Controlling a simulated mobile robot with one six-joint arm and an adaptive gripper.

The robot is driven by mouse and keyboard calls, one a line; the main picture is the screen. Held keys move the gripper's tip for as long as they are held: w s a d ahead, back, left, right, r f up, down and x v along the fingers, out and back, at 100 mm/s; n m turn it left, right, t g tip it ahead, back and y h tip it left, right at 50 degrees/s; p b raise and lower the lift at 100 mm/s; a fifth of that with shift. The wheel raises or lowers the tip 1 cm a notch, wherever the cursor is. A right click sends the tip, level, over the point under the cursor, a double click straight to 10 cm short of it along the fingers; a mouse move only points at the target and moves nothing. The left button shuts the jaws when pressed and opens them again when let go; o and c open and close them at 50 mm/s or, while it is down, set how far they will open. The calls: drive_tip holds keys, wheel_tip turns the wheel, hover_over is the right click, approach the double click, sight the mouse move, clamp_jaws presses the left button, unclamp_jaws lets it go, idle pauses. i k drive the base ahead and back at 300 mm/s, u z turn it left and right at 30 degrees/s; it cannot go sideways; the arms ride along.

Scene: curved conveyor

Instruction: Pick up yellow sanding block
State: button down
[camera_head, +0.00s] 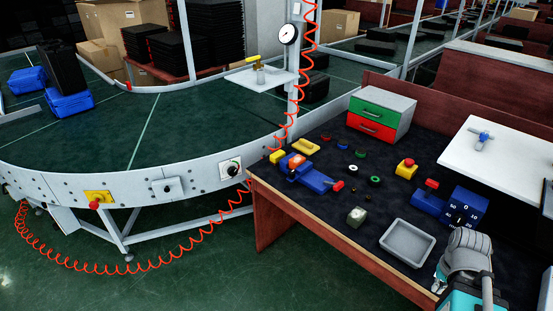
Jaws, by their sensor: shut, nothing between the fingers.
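Two yellow items lie at the far left corner of the dark workbench top (335,215). One is a longer, flat yellow block (306,146); the other is a smaller yellow block (277,156) to its left, close to the bench edge. At this size I cannot tell for certain which one is the sanding block. My gripper (438,284) is at the lower right, low in the view, beside the grey tray and far from both yellow items. It is shut and empty; my wrist partly hides it.
A blue tool with orange and red parts (312,180) lies just in front of the yellow items.

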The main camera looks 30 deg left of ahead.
sight(275, 158)
drive_tip(key=z, duration=0.05)
drive_tip(key=k, duration=0.65)
drive_tip(key=u, duration=0.4)
drive_tip(key=i, duration=0.9)
drive_tip(key=u, duration=0.75)
drive_tip(key=i, duration=1.2)
drive_tip(key=z, duration=0.35)
